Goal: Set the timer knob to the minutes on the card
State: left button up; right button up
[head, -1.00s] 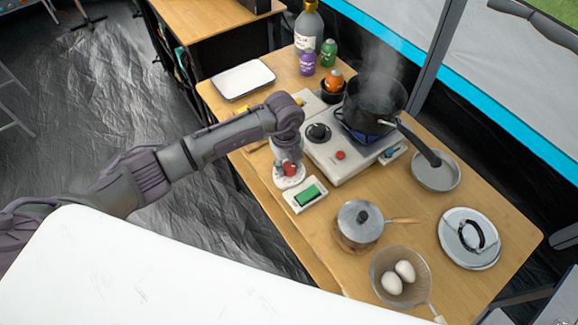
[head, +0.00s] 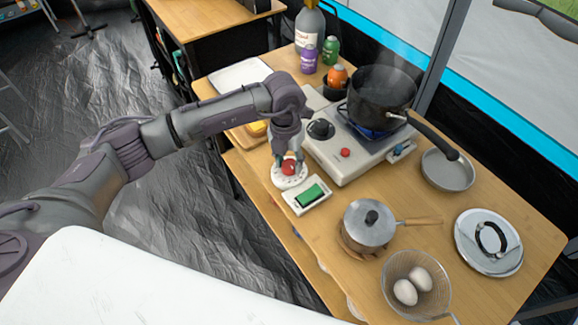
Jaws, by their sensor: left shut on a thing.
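The timer (head: 288,179) is a small round white dial with a red knob (head: 289,167) on top, near the left edge of the wooden table in the head view. My left gripper (head: 288,161) points down over it and is shut on the red knob. The fingers and wrist cover part of the knob, and the dial's marks are too small to read. I cannot make out a card with minutes in this view. My right gripper is not in view.
A stove (head: 341,165) with a steaming black pot (head: 381,97) stands behind. A lidded saucepan (head: 368,228) and a strainer with eggs (head: 417,312) are nearer.

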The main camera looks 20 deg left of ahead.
aim_at(287, 161)
pick_arm(q)
jog(key=m+b, duration=0.4)
jog(key=m, duration=0.1)
jog(key=shift+w+f, duration=0.1)
jog(key=shift+m+b, duration=0.75)
jog(key=shift+m, duration=0.05)
jog(key=shift+r, duration=0.2)
jog(key=o, duration=1.1)
jog(key=shift+o, duration=0.2)
notch_tip(287, 161, up, 12)
jog(key=shift+w+a, duration=0.2)
jog(key=shift+a, duration=0.05)
